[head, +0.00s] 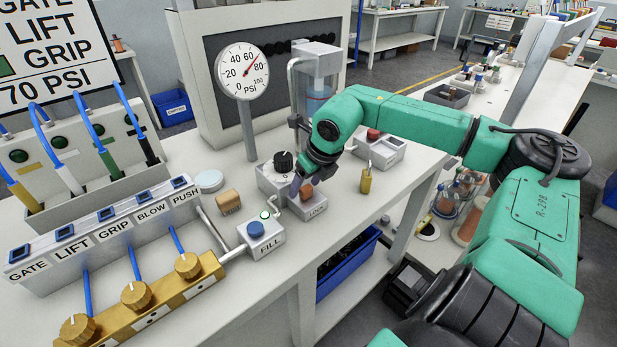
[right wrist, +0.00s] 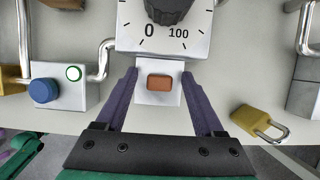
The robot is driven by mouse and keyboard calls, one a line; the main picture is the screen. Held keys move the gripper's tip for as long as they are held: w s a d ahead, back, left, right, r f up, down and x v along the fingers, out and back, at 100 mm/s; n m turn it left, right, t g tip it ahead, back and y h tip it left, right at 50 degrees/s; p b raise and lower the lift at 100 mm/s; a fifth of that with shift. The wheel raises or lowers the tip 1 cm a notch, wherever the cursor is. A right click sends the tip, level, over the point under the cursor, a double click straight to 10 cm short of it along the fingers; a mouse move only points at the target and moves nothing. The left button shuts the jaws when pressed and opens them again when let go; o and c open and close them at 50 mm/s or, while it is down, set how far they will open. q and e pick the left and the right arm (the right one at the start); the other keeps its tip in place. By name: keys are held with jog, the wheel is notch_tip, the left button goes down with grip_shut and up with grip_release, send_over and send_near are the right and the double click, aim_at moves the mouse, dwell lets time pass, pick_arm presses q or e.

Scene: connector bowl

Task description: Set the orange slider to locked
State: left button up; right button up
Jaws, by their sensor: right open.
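The orange slider (right wrist: 160,82) shows in the right wrist view as a small raised block on top of a pale housing (right wrist: 160,99). Pale surface shows above and below it. In the head view the housing (head: 315,211) has a label that seems to read LOCK, and my right gripper largely covers its top. My right gripper (right wrist: 159,73) is open. Its two purple fingers stand left and right of the housing with a gap on each side, and the slider lies between them. In the head view the right gripper (head: 303,184) is over the housing. My left gripper is not seen.
A black knob (head: 284,162) on a dial box stands right behind the housing. The FILL box (head: 263,236) with a blue button is to the left. A brass padlock (right wrist: 258,122) lies to the right. The bench's front edge is close.

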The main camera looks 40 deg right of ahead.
aim_at(306, 186)
jog(key=shift+s+r+b, duration=0.15)
jog(key=shift+r+b, duration=0.2)
jog(key=shift+r, duration=0.05)
jog(key=b+v, duration=0.1)
jog(key=v, duration=0.2)
jog(key=shift+s+d+r+b, duration=0.1)
jog(key=shift+s+r+b, duration=0.05)
jog(key=shift+r+b, duration=0.2)
jog(key=v, duration=1)
